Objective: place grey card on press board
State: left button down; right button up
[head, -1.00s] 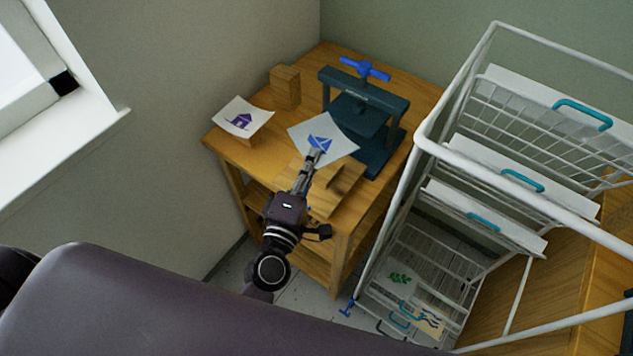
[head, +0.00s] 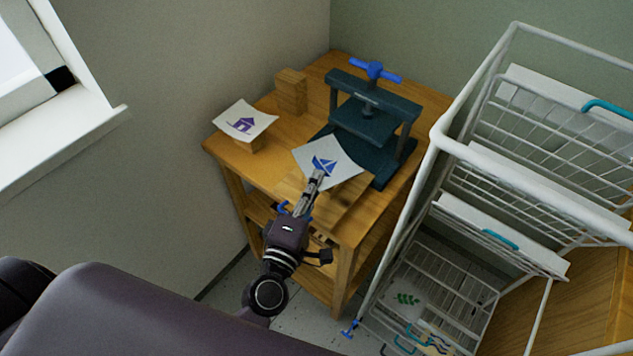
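A light grey card (head: 317,153) with a blue sailboat is at the tip of my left gripper (head: 319,178). The gripper's narrow fingers meet its near edge and appear shut on it. The card looks nearly level and hides part of the wooden table and the near left part of the press. The dark teal press (head: 361,129) with a blue T-handle (head: 375,71) stands behind and right of the card. Its base (head: 397,163) shows at the right; I cannot tell whether the card touches it. My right gripper is not in view.
A whitish card with a purple house (head: 241,123) rests on a wooden block on the table (head: 222,150) at left. Another wooden block (head: 291,91) stands behind it. A white wire drawer rack (head: 437,150) stands close on the right. A wall bounds the left.

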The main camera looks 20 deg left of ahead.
pick_arm(q)
jog(key=shift+f+b, duration=0.45)
jog(key=shift+f, duration=0.2)
jog(key=c, duration=2.7)
grip_release()
jog(key=shift+o, duration=1.4)
jog(key=shift+f, duration=0.1)
jog(key=shift+s+f, duration=0.1)
